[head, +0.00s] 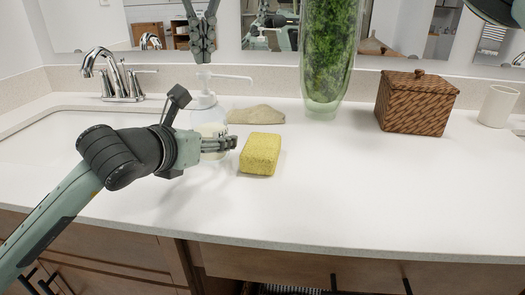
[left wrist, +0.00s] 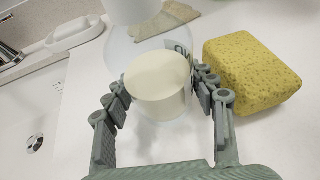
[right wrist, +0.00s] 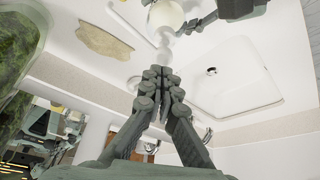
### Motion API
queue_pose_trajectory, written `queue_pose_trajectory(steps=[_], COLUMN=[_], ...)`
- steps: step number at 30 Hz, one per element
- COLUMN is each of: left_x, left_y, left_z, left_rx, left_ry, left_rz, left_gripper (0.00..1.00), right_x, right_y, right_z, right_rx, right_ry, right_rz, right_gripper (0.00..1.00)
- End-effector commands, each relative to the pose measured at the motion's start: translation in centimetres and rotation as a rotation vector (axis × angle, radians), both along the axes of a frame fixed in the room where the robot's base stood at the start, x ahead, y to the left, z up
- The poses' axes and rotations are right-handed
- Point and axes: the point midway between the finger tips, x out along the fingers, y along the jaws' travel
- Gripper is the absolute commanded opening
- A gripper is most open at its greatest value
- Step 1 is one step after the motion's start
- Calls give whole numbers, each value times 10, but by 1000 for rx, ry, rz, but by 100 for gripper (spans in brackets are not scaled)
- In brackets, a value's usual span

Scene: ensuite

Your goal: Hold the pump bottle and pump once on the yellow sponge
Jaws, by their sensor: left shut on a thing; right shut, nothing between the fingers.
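The clear pump bottle (head: 209,117) stands upright on the white counter, with a white pump head (head: 205,76) whose spout points right. My left gripper (head: 222,143) is shut around the bottle's body; in the left wrist view the bottle (left wrist: 157,85) sits between both fingers. The yellow sponge (head: 260,154) lies flat on the counter, right of the bottle and nearer the front edge; it also shows in the left wrist view (left wrist: 252,70). My right gripper (head: 203,58) points down, shut and empty, just above the pump head. I cannot tell whether it touches.
A flat tan piece (head: 257,114) lies behind the sponge. A tall glass vase of greenery (head: 328,60), a woven box (head: 415,103) and a white cup (head: 497,106) stand at the back right. The sink (head: 50,135) and faucet (head: 118,78) are left. The front right counter is clear.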

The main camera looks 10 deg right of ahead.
Motion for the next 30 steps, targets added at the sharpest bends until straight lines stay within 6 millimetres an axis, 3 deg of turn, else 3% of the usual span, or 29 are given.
queue_pose_trajectory(steps=[14,30], left_x=[0,0], left_y=[0,0], left_z=[0,0], left_rx=[0,0], left_ry=[0,0], left_rz=[0,0], left_gripper=[12,12], right_x=[0,0], right_y=[0,0], right_z=[5,56], right_rx=[1,2], right_ry=[-3,-3], right_rz=[-1,-1], right_gripper=[0,0])
